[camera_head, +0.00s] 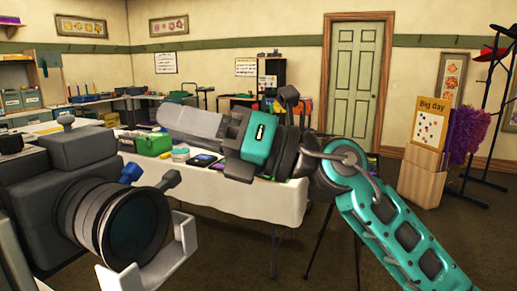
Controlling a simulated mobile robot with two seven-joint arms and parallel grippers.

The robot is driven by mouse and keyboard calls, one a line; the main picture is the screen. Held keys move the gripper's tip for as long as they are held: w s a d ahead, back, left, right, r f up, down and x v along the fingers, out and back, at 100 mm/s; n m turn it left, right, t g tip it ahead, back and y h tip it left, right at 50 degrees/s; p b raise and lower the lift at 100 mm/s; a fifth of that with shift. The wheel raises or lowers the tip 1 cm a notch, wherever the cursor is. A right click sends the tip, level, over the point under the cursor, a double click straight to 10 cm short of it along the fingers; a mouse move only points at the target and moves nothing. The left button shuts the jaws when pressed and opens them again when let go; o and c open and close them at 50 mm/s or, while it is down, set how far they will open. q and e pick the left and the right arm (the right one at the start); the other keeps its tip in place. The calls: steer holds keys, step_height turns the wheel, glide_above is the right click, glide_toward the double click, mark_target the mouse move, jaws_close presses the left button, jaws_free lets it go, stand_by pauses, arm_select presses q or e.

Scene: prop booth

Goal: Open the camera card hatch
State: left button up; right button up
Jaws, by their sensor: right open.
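A large dark grey camera (75,147) fills the left foreground, its round black lens (125,222) turned toward the lower right. A blue knob (130,172) and a grey knob (170,181) show beside the lens. I cannot make out the card hatch on the visible faces. My right gripper (188,122) is at the end of the teal arm that comes in from the lower right. It points left, above and to the right of the camera, apart from it in the picture. Its jaws are open, with nothing seen between them.
A table with a white cloth (245,198) stands behind, bearing a green box (153,144) and small items. Carpet shows at lower right.

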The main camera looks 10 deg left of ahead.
steer(key=w+d+f+m+t+h, duration=0.45)
steer(key=d+f+m+t, duration=0.5)
steer(key=f+m, duration=0.5)
steer(key=w+d+f+m+t+h, duration=0.5)
steer(key=d+f+m+t, duration=0.5)
steer(key=m, duration=0.8)
steer(key=s+d+f+m+g+h, duration=0.1)
steer(key=s+d+f+m+h, duration=0.1)
steer(key=f, duration=0.5)
steer(key=s+d+f+m+g+h, duration=0.2)
steer(key=s+d+f+m+h, duration=0.1)
steer(key=f, duration=0.5)
steer(key=s+d+f+m+g+h, duration=0.1)
steer(key=s+d+f+m+h, duration=0.2)
steer(key=s+d+f+m, duration=0.1)
step_height(320, 180, down, 4)
steer(key=s+m, duration=0.1)
steer(key=s, duration=0.1)
steer(key=shift+s+r, duration=0.25)
steer(key=shift+s, duration=0.1)
steer(key=shift+o, duration=0.2)
steer(key=s+d+f+m+g+h, duration=0.1)
steer(key=s+d+f+m+g, duration=0.1)
steer(key=s+f, duration=0.5)
steer(key=shift+s+d+g, duration=0.6)
steer(key=shift+s+g, duration=0.25)
steer(key=shift+g, duration=0.1)
steer(key=shift+f, duration=0.1)
